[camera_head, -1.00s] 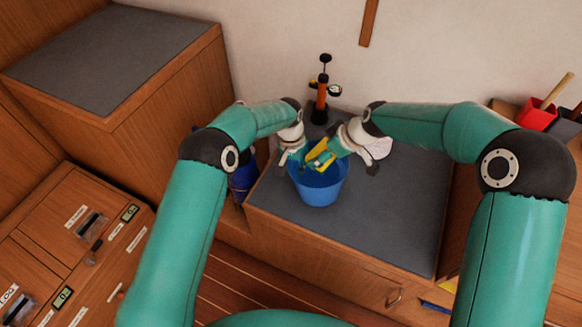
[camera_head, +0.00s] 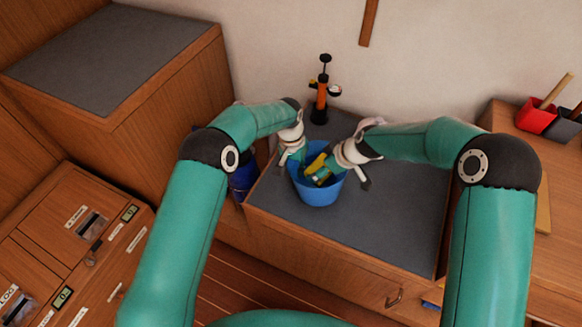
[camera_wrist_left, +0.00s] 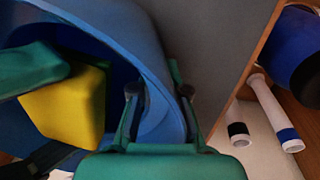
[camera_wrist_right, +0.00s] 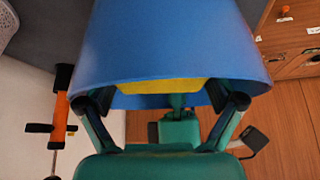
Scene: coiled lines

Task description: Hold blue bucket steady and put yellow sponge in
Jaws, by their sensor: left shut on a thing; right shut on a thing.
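The blue bucket (camera_head: 318,192) stands upright near the front left of the grey-topped cabinet. My left gripper (camera_head: 299,158) is shut on the bucket's left rim; the left wrist view shows the rim (camera_wrist_left: 165,105) between its fingers. My right gripper (camera_head: 322,172) is shut on the yellow sponge (camera_head: 316,163), tilted at the bucket's mouth. In the left wrist view the sponge (camera_wrist_left: 65,105) is inside the rim. In the right wrist view the bucket wall (camera_wrist_right: 175,45) hides much, and only a strip of the sponge (camera_wrist_right: 165,87) shows. The bucket's floor is hidden.
An orange and black pump-like tool (camera_head: 321,100) stands behind the bucket near the wall. A dark blue object (camera_head: 243,178) is beside the cabinet's left side. A red container (camera_head: 536,116) is on the right counter. The grey top (camera_head: 395,215) is clear to the right.

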